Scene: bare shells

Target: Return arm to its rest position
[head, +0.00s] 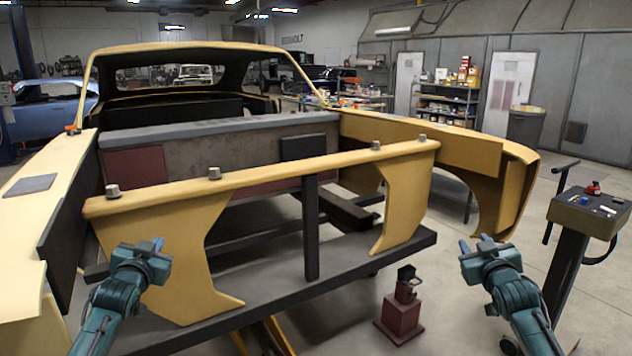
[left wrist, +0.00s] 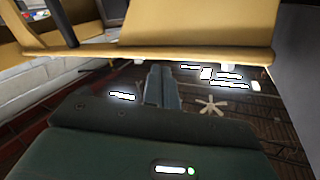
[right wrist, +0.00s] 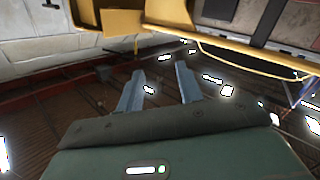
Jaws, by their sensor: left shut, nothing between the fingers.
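My left gripper (head: 157,242) is raised in front of the left part of the yellow car body shell (head: 200,300). Its two blue-grey fingers lie together with nothing between them, as the left wrist view (left wrist: 162,70) also shows. My right gripper (head: 474,243) is raised to the right of the shell's front, over open floor. Its fingers stand apart and empty in the right wrist view (right wrist: 159,68). Neither gripper visibly touches anything.
A tool stand (head: 590,212) with a red item on top is at the right. A dark red jack-like block (head: 400,315) stands on the floor between my arms. A dark lower rail (head: 340,275) crosses the shell's front. Loaded shelves (head: 445,105) stand at the back.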

